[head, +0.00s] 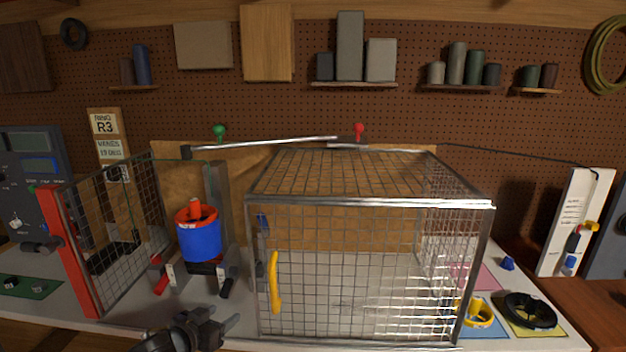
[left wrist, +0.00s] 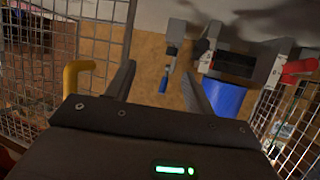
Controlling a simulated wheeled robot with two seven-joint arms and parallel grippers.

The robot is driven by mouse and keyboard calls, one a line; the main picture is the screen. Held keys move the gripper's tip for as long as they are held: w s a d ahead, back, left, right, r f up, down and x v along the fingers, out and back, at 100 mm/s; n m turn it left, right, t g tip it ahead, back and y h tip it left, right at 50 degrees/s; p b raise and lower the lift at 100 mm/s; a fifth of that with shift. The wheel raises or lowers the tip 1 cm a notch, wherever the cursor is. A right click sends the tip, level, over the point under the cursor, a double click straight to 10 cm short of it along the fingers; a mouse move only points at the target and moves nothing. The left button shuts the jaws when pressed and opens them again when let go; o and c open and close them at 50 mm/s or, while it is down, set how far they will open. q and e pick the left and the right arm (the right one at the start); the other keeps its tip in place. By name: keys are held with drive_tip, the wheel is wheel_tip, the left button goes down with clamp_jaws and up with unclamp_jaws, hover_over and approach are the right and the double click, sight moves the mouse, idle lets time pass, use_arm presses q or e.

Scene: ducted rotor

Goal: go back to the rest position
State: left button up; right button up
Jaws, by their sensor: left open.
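My left gripper (head: 222,322) is at the front edge of the bench in the head view, low and in front of the gap between the red-edged mesh panel and the wire cage. In the left wrist view its two fingers (left wrist: 160,88) are apart, with nothing held between them. The blue ducted rotor (head: 200,241) with an orange rim stands upright behind the gripper, apart from it. Its blue body also shows in the left wrist view (left wrist: 226,96), beyond one finger. My right gripper is in neither view.
The wire cage (head: 370,201) fills the middle right, with a yellow handle (head: 274,283) on its front left. The red-edged mesh panel (head: 75,250) stands open at left. A black ring (head: 530,310) and a yellow ring (head: 478,314) lie on mats at right.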

use_arm(q)
drive_tip(key=s+f+n+g+y, duration=0.1)
drive_tip(key=s+f+g+y, duration=0.1)
drive_tip(key=s+f, duration=0.55)
drive_tip(key=s+f+g+y, duration=0.15)
drive_tip(key=s+f, duration=0.25)
drive_tip(key=s, duration=0.6)
drive_tip(key=s+a+f+g, duration=0.1)
drive_tip(key=s+f+g, duration=0.2)
drive_tip(key=s, duration=0.7)
drive_tip(key=s+a+f+g, duration=0.1)
drive_tip(key=s+f+g, duration=0.15)
drive_tip(key=s, duration=0.75)
wheel_tip(320, 180, down, 27)
drive_tip(key=s+g, duration=0.2)
drive_tip(key=s+a+f+b, duration=0.1)
drive_tip(key=s+a+f, duration=0.2)
drive_tip(key=s+f, duration=1.2)
drive_tip(key=shift+s+f+g+y, duration=0.4)
drive_tip(key=shift+y, duration=0.05)
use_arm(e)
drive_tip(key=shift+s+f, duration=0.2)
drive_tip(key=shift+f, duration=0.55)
